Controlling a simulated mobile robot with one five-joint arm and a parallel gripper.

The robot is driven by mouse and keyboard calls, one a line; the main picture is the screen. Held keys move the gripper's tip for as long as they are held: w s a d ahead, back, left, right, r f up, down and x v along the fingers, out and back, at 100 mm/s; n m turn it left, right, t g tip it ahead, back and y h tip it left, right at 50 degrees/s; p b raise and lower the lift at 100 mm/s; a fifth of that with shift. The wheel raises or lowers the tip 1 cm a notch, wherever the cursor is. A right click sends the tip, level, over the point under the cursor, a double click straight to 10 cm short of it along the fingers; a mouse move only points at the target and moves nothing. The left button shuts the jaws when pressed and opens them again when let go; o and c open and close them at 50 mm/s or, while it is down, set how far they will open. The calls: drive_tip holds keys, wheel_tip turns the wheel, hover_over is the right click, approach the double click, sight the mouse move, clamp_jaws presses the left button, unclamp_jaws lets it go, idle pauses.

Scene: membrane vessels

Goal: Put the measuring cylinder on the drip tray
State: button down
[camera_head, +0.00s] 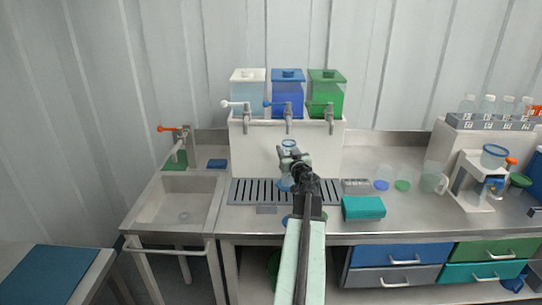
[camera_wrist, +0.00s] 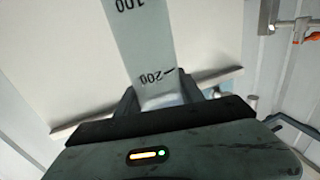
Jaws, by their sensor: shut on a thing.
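My gripper (camera_head: 295,160) is at the end of my outstretched arm, in front of the white stand below the three dispensers. In the wrist view my gripper (camera_wrist: 165,92) is shut on the measuring cylinder (camera_wrist: 140,40), a clear tube with 100 and 200 marks. The drip tray (camera_head: 245,190), a dark slotted grate, lies on the counter at the foot of the stand. Whether the cylinder touches the tray I cannot tell.
White, blue and green tanks with taps (camera_head: 288,124) stand above the tray. A sink (camera_head: 184,205) is at the left.

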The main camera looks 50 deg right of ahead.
drive_tip(key=f+b, duration=0.2)
drive_tip(key=w+d+f+b, duration=0.1)
drive_tip(key=f, duration=0.1)
drive_tip(key=shift+w+b, duration=0.1)
drive_tip(key=shift+b, duration=0.3)
drive_tip(key=c, duration=0.7)
unclamp_jaws()
drive_tip(key=shift+r, duration=0.15)
